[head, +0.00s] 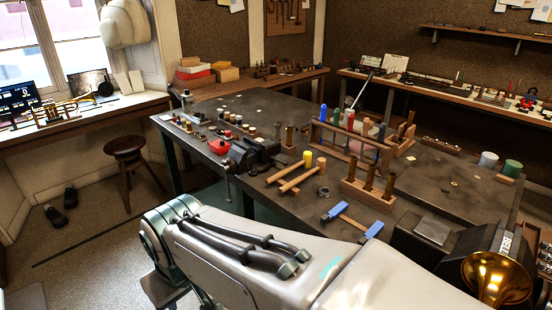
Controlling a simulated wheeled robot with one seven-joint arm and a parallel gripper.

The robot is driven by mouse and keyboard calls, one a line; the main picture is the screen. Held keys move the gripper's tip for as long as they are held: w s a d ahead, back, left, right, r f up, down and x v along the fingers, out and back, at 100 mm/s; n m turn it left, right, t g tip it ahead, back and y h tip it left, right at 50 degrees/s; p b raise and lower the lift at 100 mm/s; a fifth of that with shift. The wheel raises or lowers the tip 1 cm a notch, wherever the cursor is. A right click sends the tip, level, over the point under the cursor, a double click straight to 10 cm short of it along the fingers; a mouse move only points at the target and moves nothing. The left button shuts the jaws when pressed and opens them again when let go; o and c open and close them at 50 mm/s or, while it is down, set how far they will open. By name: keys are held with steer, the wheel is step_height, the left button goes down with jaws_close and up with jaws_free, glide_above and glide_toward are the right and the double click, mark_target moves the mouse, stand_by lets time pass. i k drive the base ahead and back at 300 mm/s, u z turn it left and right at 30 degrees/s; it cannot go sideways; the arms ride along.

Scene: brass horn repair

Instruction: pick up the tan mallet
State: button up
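Tan wooden pieces (297,178) lie on the dark workbench (215,108), right of the vise. They look like a mallet or two mallets with light wood handles, too small to separate clearly. Nearer the front edge, a pale wooden bar joins two blue ends (373,231), like another mallet. My white arm crosses the bottom of the head view, in front of the bench. My gripper is not in view.
A wooden rack of coloured-handled tools (348,138) stands behind, and a block with wooden handles (368,185) to the right. A brass horn bell (495,278) is at lower right.

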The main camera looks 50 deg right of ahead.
mark_target(320, 169)
steer(key=z, duration=0.55)
steer(key=i, duration=1)
steer(key=z, duration=1.4)
steer(key=i, duration=0.35)
steer(key=z, duration=0.35)
